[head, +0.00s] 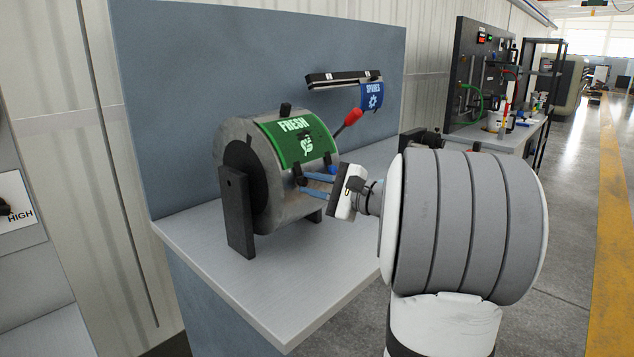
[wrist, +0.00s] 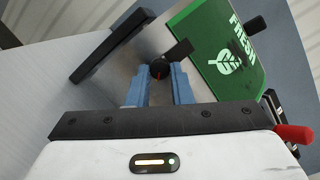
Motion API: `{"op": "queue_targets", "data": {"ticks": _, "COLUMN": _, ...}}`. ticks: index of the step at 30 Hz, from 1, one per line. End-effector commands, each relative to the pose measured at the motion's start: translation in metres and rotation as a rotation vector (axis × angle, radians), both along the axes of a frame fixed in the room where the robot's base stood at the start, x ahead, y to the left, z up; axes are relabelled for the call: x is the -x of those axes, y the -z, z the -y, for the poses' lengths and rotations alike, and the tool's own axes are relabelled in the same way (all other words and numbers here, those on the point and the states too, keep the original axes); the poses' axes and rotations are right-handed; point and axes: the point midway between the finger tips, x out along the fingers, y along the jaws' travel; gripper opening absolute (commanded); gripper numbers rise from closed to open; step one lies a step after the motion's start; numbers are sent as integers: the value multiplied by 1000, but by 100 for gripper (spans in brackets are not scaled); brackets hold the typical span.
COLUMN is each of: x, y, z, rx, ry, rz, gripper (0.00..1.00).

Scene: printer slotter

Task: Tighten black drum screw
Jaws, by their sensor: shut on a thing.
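A grey metal drum (head: 262,205) rests on black supports on the shelf, with a green plate marked FRESH (head: 301,139) on its curved face. The plate also shows in the wrist view (wrist: 222,62). In the wrist view, my gripper (wrist: 160,75) is shut on the screw. The fingers partly cover the screw's sides.
Another black knob (head: 286,109) stands at the plate's top edge. A red-handled tool (head: 349,118) sticks out at the plate's right. A black rack (head: 345,78) and a blue SPARES tag (head: 371,95) are on the back panel. The shelf's front (head: 275,300) is clear.

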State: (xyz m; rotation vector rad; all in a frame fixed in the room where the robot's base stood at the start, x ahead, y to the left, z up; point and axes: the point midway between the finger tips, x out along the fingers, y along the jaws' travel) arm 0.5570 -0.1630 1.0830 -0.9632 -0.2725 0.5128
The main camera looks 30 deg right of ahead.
Motion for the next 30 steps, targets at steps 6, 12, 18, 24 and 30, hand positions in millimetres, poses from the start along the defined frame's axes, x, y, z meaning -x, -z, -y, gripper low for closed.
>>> {"op": "queue_targets", "data": {"ticks": 6, "x": 0, "y": -1, "z": 0, "rx": -64, "ry": 10, "rz": -20, "gripper": 0}}
{"op": "queue_targets", "data": {"ticks": 12, "x": 0, "y": -1, "z": 0, "rx": -82, "ry": 13, "rz": -27, "gripper": 0}}
{"op": "queue_targets", "data": {"ticks": 18, "x": 0, "y": -1, "z": -1, "rx": -83, "ry": 13, "rz": -27, "gripper": 0}}
{"op": "queue_targets", "data": {"ticks": 24, "x": 0, "y": -1, "z": -1, "rx": -82, "ry": 12, "rz": -26, "gripper": 24}}
{"op": "queue_targets", "data": {"ticks": 30, "x": 0, "y": 0, "z": -1, "rx": -83, "ry": 12, "rz": -28, "gripper": 40}}
